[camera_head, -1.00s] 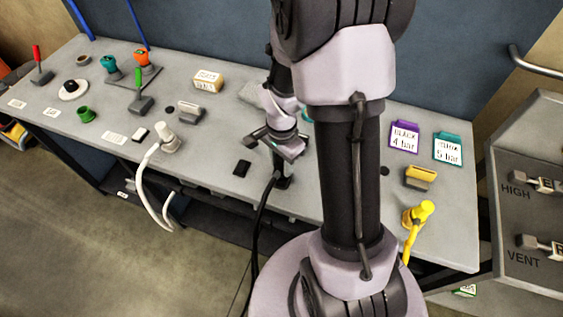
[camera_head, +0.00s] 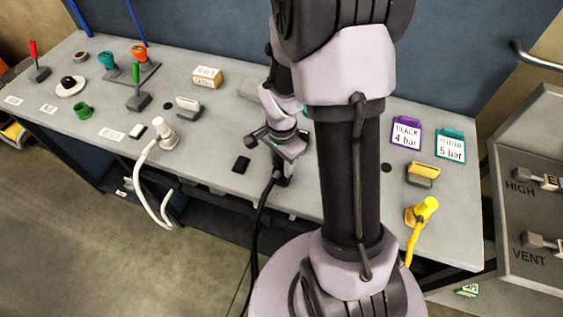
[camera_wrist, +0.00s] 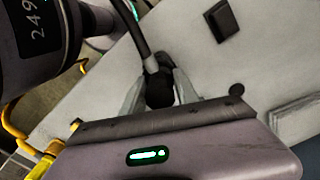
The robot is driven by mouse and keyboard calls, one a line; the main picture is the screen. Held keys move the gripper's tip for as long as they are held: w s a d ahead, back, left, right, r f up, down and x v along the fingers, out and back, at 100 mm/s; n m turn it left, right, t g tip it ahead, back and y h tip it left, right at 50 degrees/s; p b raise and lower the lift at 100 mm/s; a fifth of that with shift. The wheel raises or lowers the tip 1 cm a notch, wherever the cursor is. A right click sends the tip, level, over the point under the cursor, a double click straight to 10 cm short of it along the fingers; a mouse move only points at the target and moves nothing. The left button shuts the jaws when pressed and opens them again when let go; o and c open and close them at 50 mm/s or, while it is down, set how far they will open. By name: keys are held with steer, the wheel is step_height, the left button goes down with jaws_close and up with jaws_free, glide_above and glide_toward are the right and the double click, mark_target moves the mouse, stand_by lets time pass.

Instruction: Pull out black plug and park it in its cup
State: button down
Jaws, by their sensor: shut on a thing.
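The black plug (camera_head: 280,178) is near the front edge of the grey bench, with its black hose (camera_head: 262,215) hanging down over the edge. My gripper (camera_head: 279,156) is over it, pointing down. In the wrist view the two pale fingers of my gripper (camera_wrist: 160,92) are shut on the black plug (camera_wrist: 158,86), one on each side. The hose (camera_wrist: 140,35) runs from the plug to the top of that view. I cannot tell whether the plug's lower end is seated or free. No cup for it can be made out clearly.
A small black block (camera_head: 241,164) lies left of my gripper. A white plug (camera_head: 166,134) with a white hose stands further left, a yellow plug (camera_head: 423,208) at right. Purple (camera_head: 406,134) and teal (camera_head: 450,146) signs stand behind. My arm hides the middle of the bench.

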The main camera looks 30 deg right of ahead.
steer(key=c, duration=0.8)
jaws_free()
steer(key=shift+c, duration=0.2)
step_height(320, 180, up, 17)
steer(key=p, duration=0.5)
steer(key=shift+r, duration=0.15)
